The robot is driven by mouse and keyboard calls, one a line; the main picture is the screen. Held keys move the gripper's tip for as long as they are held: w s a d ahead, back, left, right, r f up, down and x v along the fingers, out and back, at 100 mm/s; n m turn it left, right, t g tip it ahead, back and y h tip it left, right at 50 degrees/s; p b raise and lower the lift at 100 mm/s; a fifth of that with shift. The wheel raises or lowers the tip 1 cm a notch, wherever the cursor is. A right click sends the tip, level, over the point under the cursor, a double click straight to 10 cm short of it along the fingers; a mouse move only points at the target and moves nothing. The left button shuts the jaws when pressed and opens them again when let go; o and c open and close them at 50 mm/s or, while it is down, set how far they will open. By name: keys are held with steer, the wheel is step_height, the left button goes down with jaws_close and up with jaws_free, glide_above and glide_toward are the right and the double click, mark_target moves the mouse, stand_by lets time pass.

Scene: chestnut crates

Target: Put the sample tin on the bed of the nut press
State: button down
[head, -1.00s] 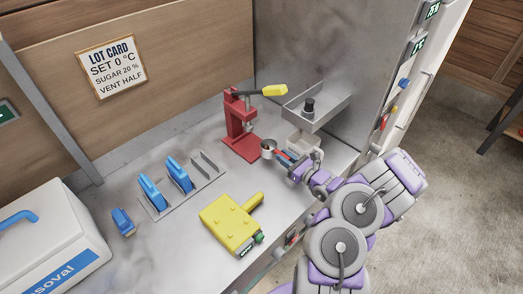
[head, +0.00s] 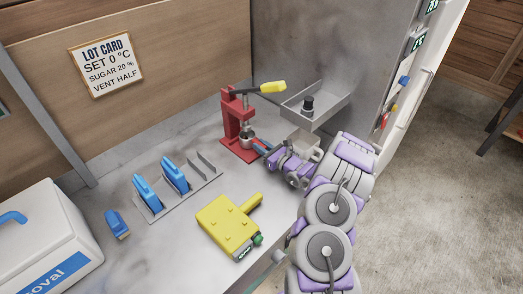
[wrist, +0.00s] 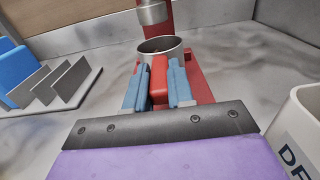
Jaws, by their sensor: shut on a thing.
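The sample tin (head: 246,138) is a small round metal cup with a red handle. It also shows in the wrist view (wrist: 160,46). My gripper (head: 263,147) has blue fingers (wrist: 160,85) that are shut on the tin's red handle. The red nut press (head: 230,115) with a yellow-ended lever stands by the back wall. The tin is over the press's red bed (wrist: 196,83), below its metal ram (wrist: 152,12). I cannot tell whether the tin touches the bed. The fingers hide part of the bed.
A pale bin (wrist: 300,125) stands to the right of my gripper, under a metal tray (head: 318,108) on the side wall. A rack (head: 180,200) with blue-handled pieces and a yellow tool (head: 228,225) lie to the left. A white box (head: 45,240) is at far left.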

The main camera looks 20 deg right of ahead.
steer(key=shift+f, duration=0.6)
steer(key=c, duration=1)
jaws_free()
